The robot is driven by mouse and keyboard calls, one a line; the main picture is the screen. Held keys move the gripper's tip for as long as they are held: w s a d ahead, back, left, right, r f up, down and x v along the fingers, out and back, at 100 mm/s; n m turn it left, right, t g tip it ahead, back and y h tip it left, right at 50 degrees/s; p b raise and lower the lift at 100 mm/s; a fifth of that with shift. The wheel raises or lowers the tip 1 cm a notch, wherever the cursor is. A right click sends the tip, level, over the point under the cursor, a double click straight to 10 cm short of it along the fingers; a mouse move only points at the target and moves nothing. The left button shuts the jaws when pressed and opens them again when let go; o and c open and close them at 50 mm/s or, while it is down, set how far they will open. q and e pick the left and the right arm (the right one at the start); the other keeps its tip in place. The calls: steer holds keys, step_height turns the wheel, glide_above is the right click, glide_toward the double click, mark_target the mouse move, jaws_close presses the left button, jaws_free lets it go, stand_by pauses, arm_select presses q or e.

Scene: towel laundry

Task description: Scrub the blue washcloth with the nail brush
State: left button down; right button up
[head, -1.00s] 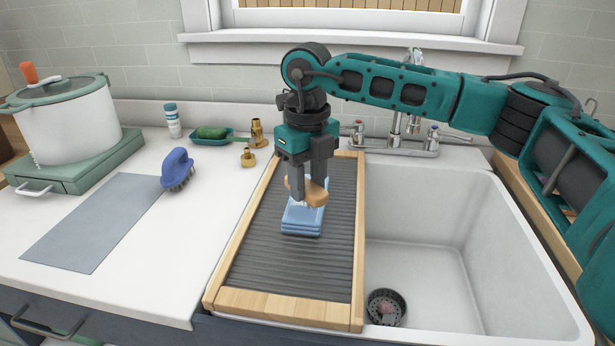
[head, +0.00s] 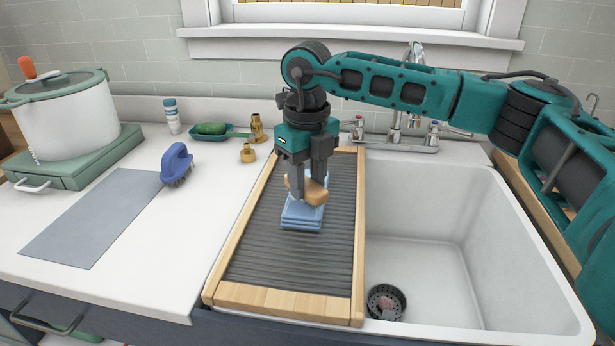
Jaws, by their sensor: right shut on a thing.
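The blue washcloth (head: 302,217) lies folded in a small stack on the dark ribbed washboard (head: 290,267) with a wooden frame. My right gripper (head: 307,190) points down over it and is shut on a tan wooden brush, which I take to be the nail brush (head: 313,193). The brush sits at the top of the washcloth and seems to touch it; its bristles are hidden. My left gripper is not in view.
The white sink (head: 430,270) with a dark drain strainer (head: 386,302) lies right of the board.

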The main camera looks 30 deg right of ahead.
steer(key=shift+f+b, duration=0.3)
steer(key=shift+f, duration=0.25)
steer(key=shift+w, duration=0.1)
steer(key=shift+w+d+p, duration=0.2)
steer(key=shift+w+d, duration=0.4)
steer(key=shift+w, duration=0.15)
steer(key=shift+w+d+p, duration=0.15)
steer(key=shift+w+d, duration=0.4)
steer(key=shift+w, duration=0.2)
